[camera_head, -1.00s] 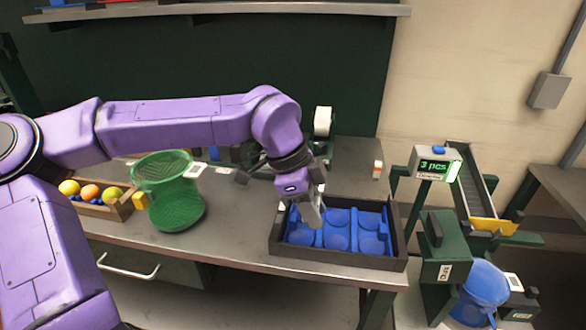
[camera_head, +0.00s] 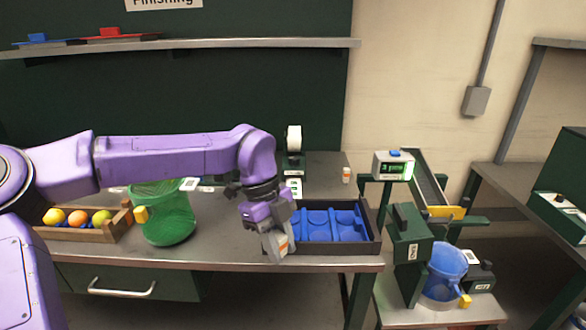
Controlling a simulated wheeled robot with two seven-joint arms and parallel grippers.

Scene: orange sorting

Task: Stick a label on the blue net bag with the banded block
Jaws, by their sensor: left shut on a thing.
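The blue net bag (camera_head: 447,262) hangs open at the lower right, beside a dark green stand, with a yellow tag at its lower edge. My left gripper (camera_head: 278,246) is in front of the left end of the dark tray, well left of the blue bag. It is shut on a small pale thing with an orange mark (camera_head: 284,243), mostly hidden by the fingers; I cannot tell if this is the banded block. A small white block with an orange band (camera_head: 347,175) stands at the back right of the bench. My right gripper is not in view.
A green net bag (camera_head: 166,222) stands left of the gripper, near a wooden box (camera_head: 95,235) of fruit. The dark tray (camera_head: 372,240) has blue cups. A white roll (camera_head: 294,138) stands behind. A display box (camera_head: 393,165) and chute (camera_head: 427,178) stand right.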

